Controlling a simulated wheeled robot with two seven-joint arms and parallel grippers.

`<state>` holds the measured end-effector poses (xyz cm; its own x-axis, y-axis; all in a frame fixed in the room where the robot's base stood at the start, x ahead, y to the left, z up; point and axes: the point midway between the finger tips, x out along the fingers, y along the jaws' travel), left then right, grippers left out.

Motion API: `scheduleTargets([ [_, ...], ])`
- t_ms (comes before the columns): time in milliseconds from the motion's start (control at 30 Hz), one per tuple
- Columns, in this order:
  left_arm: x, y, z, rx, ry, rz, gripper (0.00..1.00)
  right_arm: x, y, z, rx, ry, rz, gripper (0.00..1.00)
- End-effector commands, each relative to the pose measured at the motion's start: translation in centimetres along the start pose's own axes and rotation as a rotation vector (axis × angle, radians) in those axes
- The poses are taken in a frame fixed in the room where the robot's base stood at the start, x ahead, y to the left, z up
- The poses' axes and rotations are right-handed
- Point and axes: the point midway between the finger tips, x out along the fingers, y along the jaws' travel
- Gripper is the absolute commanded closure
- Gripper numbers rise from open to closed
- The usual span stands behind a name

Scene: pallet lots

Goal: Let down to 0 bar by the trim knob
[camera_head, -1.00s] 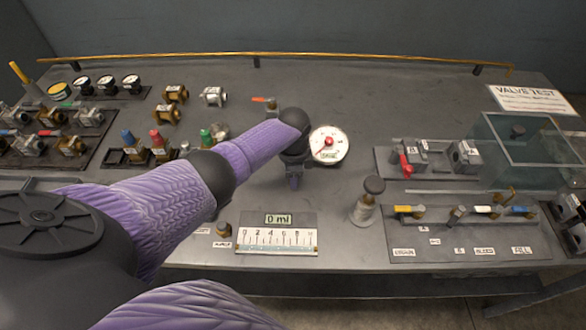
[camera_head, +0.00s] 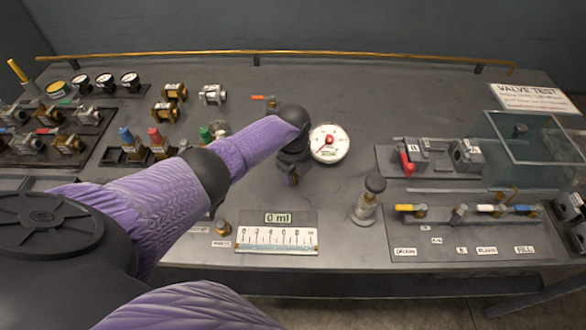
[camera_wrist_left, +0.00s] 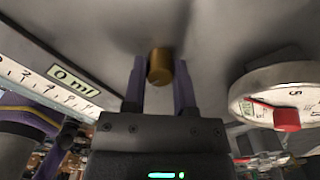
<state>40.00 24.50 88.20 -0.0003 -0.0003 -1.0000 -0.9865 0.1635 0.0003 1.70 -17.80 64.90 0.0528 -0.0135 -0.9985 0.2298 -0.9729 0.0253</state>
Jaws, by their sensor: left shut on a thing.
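My left gripper (camera_head: 291,180) is at the middle of the bench, pointing down, just left of a round white pressure gauge (camera_head: 328,143). In the left wrist view its two fingers (camera_wrist_left: 160,85) are shut on a small brass trim knob (camera_wrist_left: 160,66). In the head view the knob is mostly hidden by the hand. The gauge also shows in the left wrist view (camera_wrist_left: 270,92), with a red hub and dark figures. Its needle lies toward the lower left in the head view; the exact reading is too small to tell. My right gripper is out of view.
A 0 ml scale plate (camera_head: 277,236) lies in front of the gripper. A capped metal post (camera_head: 366,202) stands to the right, beside a valve panel (camera_head: 460,244). A clear box (camera_head: 525,150) stands far right. Several valves crowd the left.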

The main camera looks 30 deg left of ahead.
Motion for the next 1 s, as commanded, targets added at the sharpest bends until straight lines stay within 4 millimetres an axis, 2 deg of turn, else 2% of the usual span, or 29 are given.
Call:
scheduleTargets([
  [300, -0.13, -0.14, -0.04, 0.078, 0.001, -0.005, 1.0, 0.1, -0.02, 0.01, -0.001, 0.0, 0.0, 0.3],
  [767, -0.14, -0.13, -0.02, 0.088, 0.001, -0.005, 1.0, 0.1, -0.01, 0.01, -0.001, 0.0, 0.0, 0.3],
  [800, -0.14, -0.13, -0.02, 0.088, 0.001, -0.004, 0.57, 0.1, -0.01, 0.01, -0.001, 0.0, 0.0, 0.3],
  [933, -0.1, -0.09, -0.01, 0.087, 0.0, -0.003, 0.3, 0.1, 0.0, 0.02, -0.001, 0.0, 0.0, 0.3],
  [1000, -0.08, -0.07, -0.01, 0.087, 0.0, -0.002, 0.3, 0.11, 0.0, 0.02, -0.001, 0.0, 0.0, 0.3],
])
